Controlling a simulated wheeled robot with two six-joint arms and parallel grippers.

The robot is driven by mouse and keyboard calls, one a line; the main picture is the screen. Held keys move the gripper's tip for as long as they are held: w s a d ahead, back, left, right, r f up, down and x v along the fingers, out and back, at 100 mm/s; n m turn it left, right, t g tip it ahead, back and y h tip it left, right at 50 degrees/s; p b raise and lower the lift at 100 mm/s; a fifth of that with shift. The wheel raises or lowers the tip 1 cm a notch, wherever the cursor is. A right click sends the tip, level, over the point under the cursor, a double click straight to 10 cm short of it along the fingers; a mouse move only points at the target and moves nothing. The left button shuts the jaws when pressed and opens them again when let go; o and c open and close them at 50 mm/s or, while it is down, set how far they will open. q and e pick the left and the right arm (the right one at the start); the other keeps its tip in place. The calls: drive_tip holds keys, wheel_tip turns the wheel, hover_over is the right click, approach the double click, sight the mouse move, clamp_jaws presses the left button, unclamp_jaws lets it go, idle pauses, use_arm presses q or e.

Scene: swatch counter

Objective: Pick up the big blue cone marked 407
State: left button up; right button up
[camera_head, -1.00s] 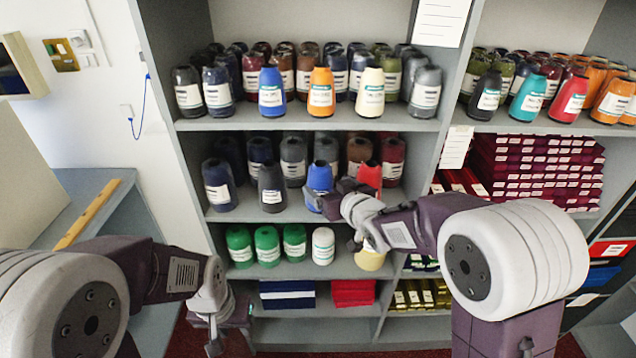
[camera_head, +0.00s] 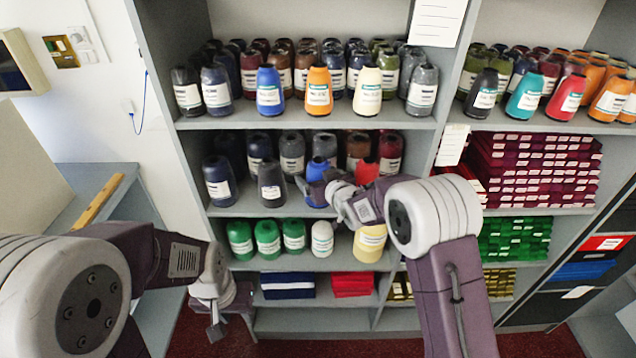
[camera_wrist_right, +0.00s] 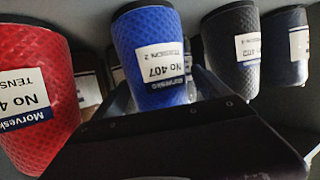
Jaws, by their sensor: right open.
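The big blue cone marked 407 (camera_head: 317,169) stands upright on the middle shelf, its lower part hidden by my right gripper (camera_head: 312,191). In the right wrist view the blue cone (camera_wrist_right: 155,55) shows its white label, reading No 407. My right gripper (camera_wrist_right: 165,105) is open there, with its dark fingers around the lower part of the cone; I cannot tell whether they touch it. My left gripper (camera_head: 232,318) hangs low at the left, in front of the bottom of the shelving, open and empty.
A red cone (camera_head: 366,172) stands close right of the blue one; it also shows in the right wrist view (camera_wrist_right: 35,85). A dark cone (camera_head: 271,182) stands to its left. The upper shelf board (camera_head: 300,124) is above. Green cones (camera_head: 267,239) stand below.

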drive_tip(key=shift+s+d, duration=0.1)
drive_tip(key=shift+d, duration=0.05)
drive_tip(key=c, duration=1.5)
drive_tip(key=shift+r, duration=0.1)
drive_tip(key=c, duration=0.3)
